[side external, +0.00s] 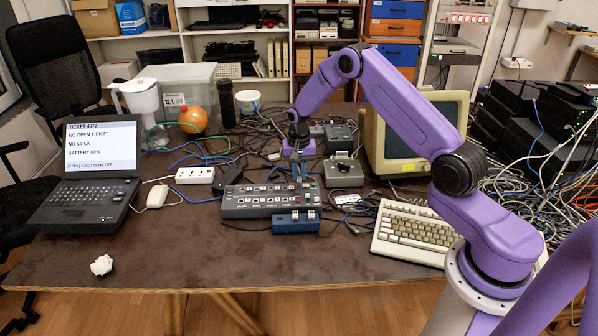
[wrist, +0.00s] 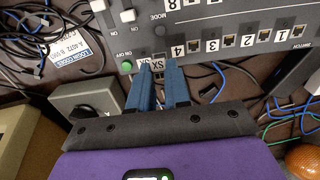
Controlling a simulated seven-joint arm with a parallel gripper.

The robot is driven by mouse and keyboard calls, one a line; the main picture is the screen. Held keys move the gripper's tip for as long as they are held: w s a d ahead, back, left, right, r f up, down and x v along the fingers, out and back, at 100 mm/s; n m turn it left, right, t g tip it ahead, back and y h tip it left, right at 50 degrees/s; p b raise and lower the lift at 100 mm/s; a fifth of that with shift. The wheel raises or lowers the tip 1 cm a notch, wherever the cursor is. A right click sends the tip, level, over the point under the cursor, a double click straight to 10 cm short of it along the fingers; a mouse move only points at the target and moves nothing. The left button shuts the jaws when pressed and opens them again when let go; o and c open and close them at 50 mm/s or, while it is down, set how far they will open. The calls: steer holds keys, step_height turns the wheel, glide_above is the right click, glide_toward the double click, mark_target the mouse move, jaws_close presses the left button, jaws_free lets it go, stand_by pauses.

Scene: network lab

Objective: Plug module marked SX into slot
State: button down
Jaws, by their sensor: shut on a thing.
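My gripper (wrist: 163,72) points down at the near-label edge of the grey switch (wrist: 215,22) in the wrist view, its two blue fingers close together. A small module with a white SX label (wrist: 158,65) shows between the fingertips, and they are shut on it. Another white label lies just beside the left finger; its print is hard to read. The module's far end is at the switch edge, and I cannot tell whether it is in a slot. In the side view my gripper (side external: 298,172) is over the back edge of the switch (side external: 262,203); the module is too small to make out.
A blue holder (side external: 296,222) with small light pieces stands in front of the switch. A grey box with a knob (side external: 343,172) is to the right, with loose cables around. A laptop (side external: 90,172) and a keyboard (side external: 415,232) flank the work. The front table is mostly clear.

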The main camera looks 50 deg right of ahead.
steer(key=shift+f, duration=0.95)
stand_by(0.6)
steer(key=c, duration=1)
jaws_free()
step_height(320, 180, up, 17)
steer(key=s+a+r+n, duration=0.4)
steer(key=s+a+n, duration=0.15)
steer(key=a, duration=0.55)
steer(key=s+a+r+n, duration=0.3)
steer(key=s+a+n, duration=0.3)
steer(key=s, duration=0.4)
steer(key=s+n, duration=1)
steer(key=s, duration=1.5)
steer(key=shift+s+f, duration=0.2)
